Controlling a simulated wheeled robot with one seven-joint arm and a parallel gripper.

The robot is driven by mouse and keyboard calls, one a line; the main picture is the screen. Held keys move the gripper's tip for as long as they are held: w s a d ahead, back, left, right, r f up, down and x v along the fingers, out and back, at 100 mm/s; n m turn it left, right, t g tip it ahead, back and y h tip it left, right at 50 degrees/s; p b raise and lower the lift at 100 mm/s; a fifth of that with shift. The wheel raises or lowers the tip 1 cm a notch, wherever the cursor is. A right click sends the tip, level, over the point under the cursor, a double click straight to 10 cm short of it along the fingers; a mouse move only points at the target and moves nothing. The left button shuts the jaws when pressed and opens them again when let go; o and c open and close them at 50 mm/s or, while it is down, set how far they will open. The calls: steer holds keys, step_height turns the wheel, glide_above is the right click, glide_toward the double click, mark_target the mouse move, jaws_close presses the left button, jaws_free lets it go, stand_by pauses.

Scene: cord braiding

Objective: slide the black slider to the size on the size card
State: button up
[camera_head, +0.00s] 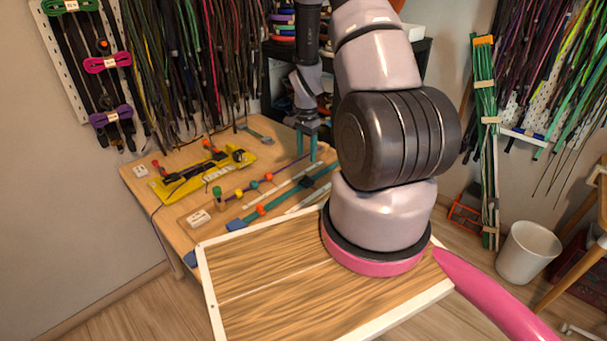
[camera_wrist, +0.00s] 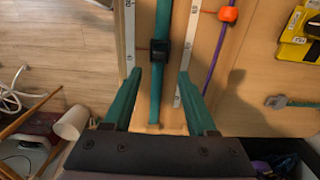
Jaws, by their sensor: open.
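The black slider (camera_wrist: 158,51) sits around a teal strap (camera_wrist: 165,18) in the wrist view, with a white ruler strip (camera_wrist: 129,35) to its left and another (camera_wrist: 190,40) to its right. My gripper (camera_wrist: 158,74) is open and empty, one teal finger on each side of the strap, its tips just short of the slider in the picture. In the head view my gripper (camera_head: 307,142) is over the far right of the worktable; I cannot make out the slider there. A white card (camera_head: 198,218) stands at the table's front left, its writing too small to read.
The wooden worktable (camera_head: 160,215) also holds a yellow board (camera_head: 176,190), another small white card (camera_head: 140,170) and cords with coloured beads (camera_head: 253,184). In the wrist view an orange bead (camera_wrist: 228,14) on a purple cord lies right of the strap. Hanging cords line the wall behind.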

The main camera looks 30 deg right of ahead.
mark_target(306, 176)
step_height(306, 176, down, 9)
stand_by(0.3)
jaws_close()
stand_by(1.4)
